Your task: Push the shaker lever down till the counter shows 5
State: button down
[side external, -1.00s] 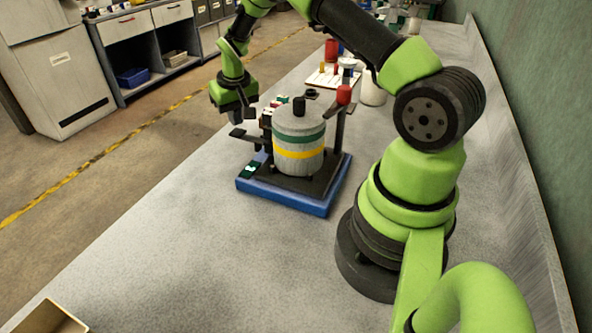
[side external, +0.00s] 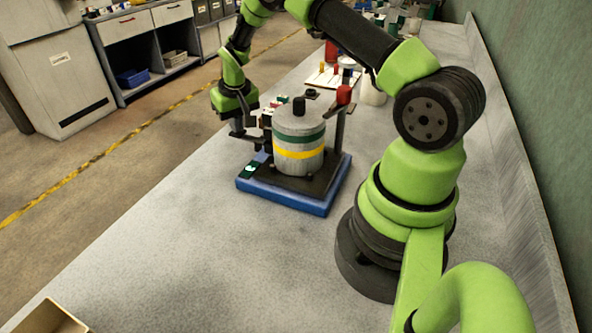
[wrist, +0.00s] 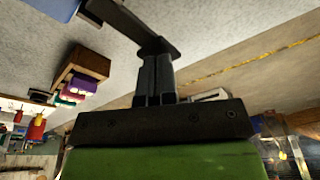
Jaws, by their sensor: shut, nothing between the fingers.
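The shaker is a grey canister (side external: 298,150) with green and yellow bands, upright on a blue base (side external: 290,196). A dark lever (side external: 256,139) sticks out from its left side. A small counter (side external: 249,170) with a lit green display sits on the base's left corner; its digit is too small to read. My gripper (side external: 238,132) is shut and empty, pointing down at the lever's outer end. In the wrist view the closed fingertips (wrist: 155,58) meet the dark lever bar (wrist: 135,25) and appear to touch it. The tips' exact contact is partly hidden.
A red knob (side external: 344,94) on a post stands at the shaker's right rear. A board with coloured pegs (side external: 333,76) and a white jar (side external: 372,92) are behind. A tan tray (side external: 48,318) is at the near left corner.

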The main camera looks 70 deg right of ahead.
jog(key=shift+f, duration=0.7)
jog(key=shift+r, duration=3.05)
jog(key=shift+f, duration=1.45)
jog(key=shift+f, duration=0.15)
jog(key=shift+f, duration=1.45)
jog(key=shift+r, duration=3.05)
